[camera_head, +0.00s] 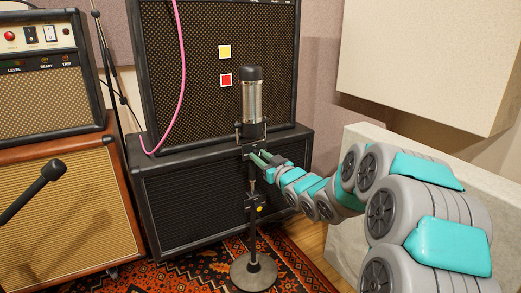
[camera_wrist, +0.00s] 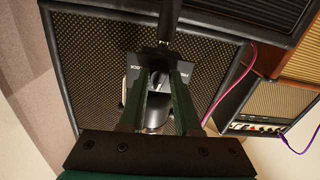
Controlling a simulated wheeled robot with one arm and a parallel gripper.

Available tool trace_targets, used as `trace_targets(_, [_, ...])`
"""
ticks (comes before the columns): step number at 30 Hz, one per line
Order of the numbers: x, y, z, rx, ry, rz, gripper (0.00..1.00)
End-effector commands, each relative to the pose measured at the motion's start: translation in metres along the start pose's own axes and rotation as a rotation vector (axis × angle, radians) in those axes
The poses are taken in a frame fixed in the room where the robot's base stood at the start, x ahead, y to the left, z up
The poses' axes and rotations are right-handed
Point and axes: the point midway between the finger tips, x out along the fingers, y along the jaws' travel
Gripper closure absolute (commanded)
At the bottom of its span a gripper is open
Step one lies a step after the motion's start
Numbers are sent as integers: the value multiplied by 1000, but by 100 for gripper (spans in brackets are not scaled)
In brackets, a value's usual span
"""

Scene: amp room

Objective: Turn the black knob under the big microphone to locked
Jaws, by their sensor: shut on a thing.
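The big microphone (camera_head: 251,100), a silver cylinder with a black top, stands upright on its stand in front of the amps. A black bracket plate (camera_wrist: 180,66) with small white lettering sits under it; the lettering is too small to read surely. The black knob (camera_wrist: 157,77) is on this plate, between my green fingers in the wrist view and partly hidden by them. My gripper (camera_wrist: 158,82) is shut on the knob. In the head view my gripper (camera_head: 257,157) reaches the stand from the right, just below the microphone. The knob's exact setting cannot be told.
The stand's round base (camera_head: 253,271) rests on a patterned rug (camera_head: 200,270). A black speaker cabinet (camera_head: 205,185) is close behind the stand. A small microphone (camera_head: 52,171) is at the left, and a pink cable (camera_head: 181,60) hangs down the upper cabinet.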

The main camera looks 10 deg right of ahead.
Motion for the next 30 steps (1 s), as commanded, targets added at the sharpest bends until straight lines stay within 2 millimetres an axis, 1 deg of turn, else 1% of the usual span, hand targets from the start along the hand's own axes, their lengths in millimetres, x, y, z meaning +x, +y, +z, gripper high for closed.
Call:
trace_targets(1, [0,0,-7,44,-1,0,100])
trace_targets(3, [0,1,-8,109,2,2,100])
trace_targets(30, [0,-1,0,960,32,12,100])
